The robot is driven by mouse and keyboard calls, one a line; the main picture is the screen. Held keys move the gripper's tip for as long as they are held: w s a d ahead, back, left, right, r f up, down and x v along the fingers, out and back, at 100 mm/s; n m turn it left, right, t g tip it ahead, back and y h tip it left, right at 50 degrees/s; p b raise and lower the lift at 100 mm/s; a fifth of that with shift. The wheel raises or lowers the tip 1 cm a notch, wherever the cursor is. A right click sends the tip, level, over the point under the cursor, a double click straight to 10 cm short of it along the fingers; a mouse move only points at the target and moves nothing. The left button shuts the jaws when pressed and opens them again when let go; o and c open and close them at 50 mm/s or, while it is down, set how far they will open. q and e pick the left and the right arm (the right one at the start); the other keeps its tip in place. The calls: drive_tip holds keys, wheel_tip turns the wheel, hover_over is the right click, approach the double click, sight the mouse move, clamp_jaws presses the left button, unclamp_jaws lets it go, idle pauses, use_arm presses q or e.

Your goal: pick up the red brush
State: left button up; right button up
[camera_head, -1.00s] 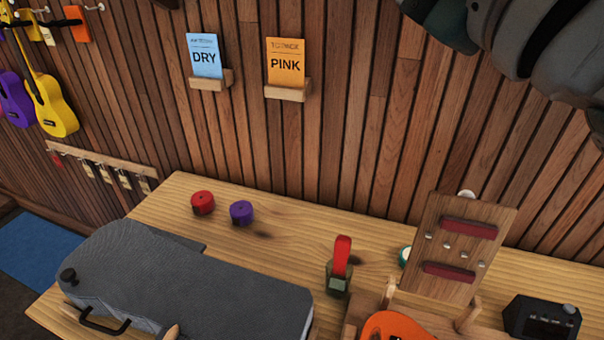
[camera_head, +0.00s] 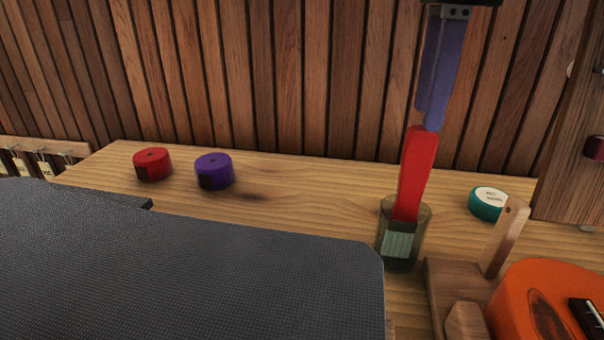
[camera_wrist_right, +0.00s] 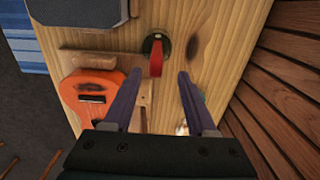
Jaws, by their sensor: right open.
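The red brush (camera_head: 415,172) stands upright, tilted slightly, in a dark see-through jar (camera_head: 402,245) on the wooden bench. My right gripper (camera_head: 432,122) hangs above it, fingers pointing down, its tips close to the brush's top end in the head view. In the right wrist view, the red brush (camera_wrist_right: 156,62) lies ahead of the open fingers of the right gripper (camera_wrist_right: 158,75), in line with the gap between them. Nothing is between the fingers. The brush's lower end is inside the jar. My left gripper is not in view.
A grey case (camera_head: 200,265) fills the bench's front left. Red (camera_head: 152,164) and purple (camera_head: 214,171) rolls sit behind it. A teal roll (camera_head: 488,204), a wooden stand (camera_head: 458,290) and an orange ukulele (camera_head: 550,300) are right of the jar. The plank wall (camera_head: 280,80) closes the back.

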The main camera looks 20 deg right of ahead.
hover_over(407, 218)
drive_tip(key=f, duration=0.9)
drive_tip(key=shift+w+d+f, duration=0.25)
drive_tip(key=shift+w+d, duration=0.1)
drive_tip(key=shift+c, duration=0.4)
clamp_jaws()
